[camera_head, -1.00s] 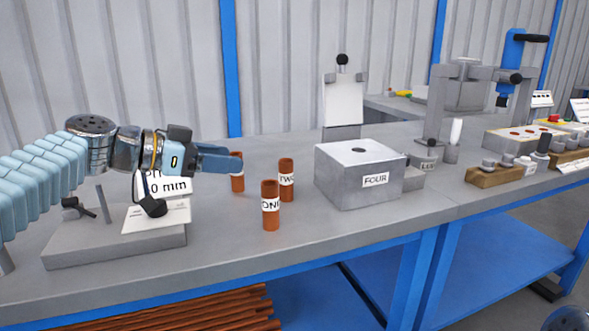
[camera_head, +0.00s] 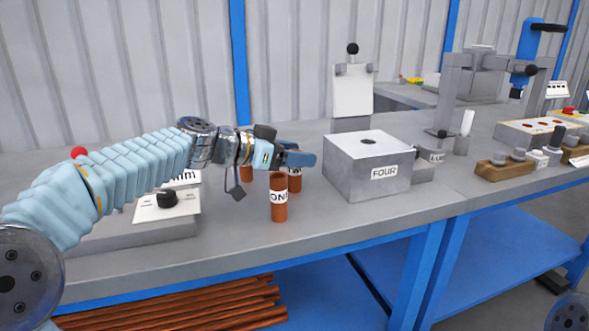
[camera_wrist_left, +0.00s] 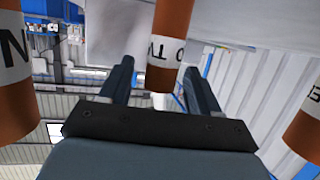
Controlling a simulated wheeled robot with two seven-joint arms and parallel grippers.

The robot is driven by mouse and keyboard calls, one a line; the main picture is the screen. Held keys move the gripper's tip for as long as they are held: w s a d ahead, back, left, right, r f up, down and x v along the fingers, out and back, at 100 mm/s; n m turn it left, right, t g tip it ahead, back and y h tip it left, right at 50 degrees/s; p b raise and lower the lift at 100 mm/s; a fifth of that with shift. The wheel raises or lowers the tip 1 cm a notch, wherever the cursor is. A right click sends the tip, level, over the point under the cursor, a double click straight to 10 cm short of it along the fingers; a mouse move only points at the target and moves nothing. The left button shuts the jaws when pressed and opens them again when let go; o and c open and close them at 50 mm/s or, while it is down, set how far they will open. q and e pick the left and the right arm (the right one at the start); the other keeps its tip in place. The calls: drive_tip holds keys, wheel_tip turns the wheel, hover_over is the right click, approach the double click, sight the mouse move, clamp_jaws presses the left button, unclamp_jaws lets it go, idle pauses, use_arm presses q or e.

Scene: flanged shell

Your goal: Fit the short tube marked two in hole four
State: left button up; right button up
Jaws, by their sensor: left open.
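The short tube marked TWO (camera_head: 295,184) is reddish-brown with a white label and stands upright on the bench, its top partly hidden behind my left gripper (camera_head: 304,158). In the left wrist view the tube marked TWO (camera_wrist_left: 165,45) shows between and beyond the two open fingers; I cannot tell whether they touch it. The gripper is open and holds nothing. The grey block marked FOUR (camera_head: 350,176) stands to the right of the tubes, with one dark round hole (camera_head: 368,141) in its top. My right gripper is not in view.
The tube marked ONE (camera_head: 279,205) stands close in front of TWO. A third tube (camera_head: 246,173) stands behind to the left, partly hidden by the gripper. A grey gauge stand (camera_head: 150,235) is at left. The bench front before the block is clear.

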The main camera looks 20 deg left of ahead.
use_arm(q)
drive_tip(key=c, duration=1.1)
clamp_jaws()
drive_tip(key=shift+r, duration=0.1)
